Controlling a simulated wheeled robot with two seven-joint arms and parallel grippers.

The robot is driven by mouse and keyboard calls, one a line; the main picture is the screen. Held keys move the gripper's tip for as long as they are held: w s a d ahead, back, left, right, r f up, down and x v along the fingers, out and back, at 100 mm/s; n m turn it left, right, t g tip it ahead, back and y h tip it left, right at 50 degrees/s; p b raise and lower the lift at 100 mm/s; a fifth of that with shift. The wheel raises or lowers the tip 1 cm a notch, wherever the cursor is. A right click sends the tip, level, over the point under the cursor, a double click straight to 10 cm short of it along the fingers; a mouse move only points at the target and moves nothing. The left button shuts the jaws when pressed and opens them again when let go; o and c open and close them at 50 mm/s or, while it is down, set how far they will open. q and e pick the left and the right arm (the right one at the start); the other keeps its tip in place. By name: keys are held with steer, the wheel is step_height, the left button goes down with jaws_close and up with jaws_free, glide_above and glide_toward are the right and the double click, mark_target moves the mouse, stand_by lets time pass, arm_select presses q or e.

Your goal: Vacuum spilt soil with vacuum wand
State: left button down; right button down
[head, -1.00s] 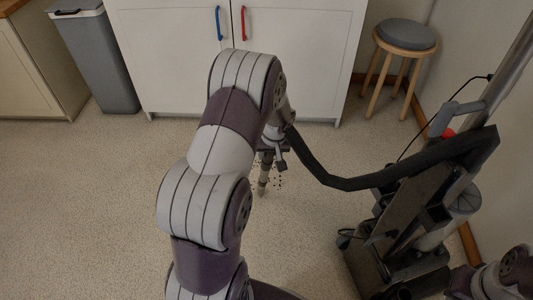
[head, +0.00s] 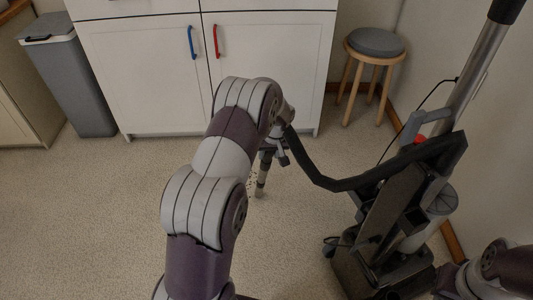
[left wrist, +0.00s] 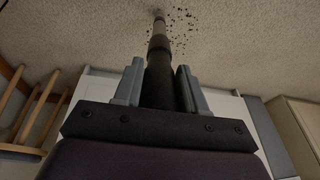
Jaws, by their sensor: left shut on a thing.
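My left gripper (head: 270,150) is shut on the vacuum wand (head: 261,183), a dark and pale tube pointing down at the floor. In the left wrist view, the left gripper (left wrist: 159,88) has the wand (left wrist: 159,47) between its two grey fingers. The spilt soil (left wrist: 182,30) is a scatter of dark specks around and to the right of the wand tip there. In the head view, a few soil specks (head: 251,181) show left of the wand; my left arm may hide others. Whether the tip touches the floor is unclear. My right gripper is out of view.
A black hose (head: 345,184) runs from the wand to the upright vacuum cleaner (head: 390,215) at right. A stool (head: 376,43), white cabinet (head: 140,75) and grey bin (head: 75,85) stand behind. Speckled floor (head: 100,210) is clear at left.

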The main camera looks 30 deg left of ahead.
arm_select(q)
steer(key=s+a+p, duration=0.2)
steer(key=s+a, duration=0.1)
steer(key=a, duration=0.2)
steer(key=shift+s+a, duration=0.25)
steer(key=shift+a, duration=0.1)
stand_by(0.3)
steer(key=s+a+p, duration=0.3)
steer(key=a, duration=0.2)
steer(key=shift+s+a, duration=0.2)
steer(key=shift+a, duration=0.15)
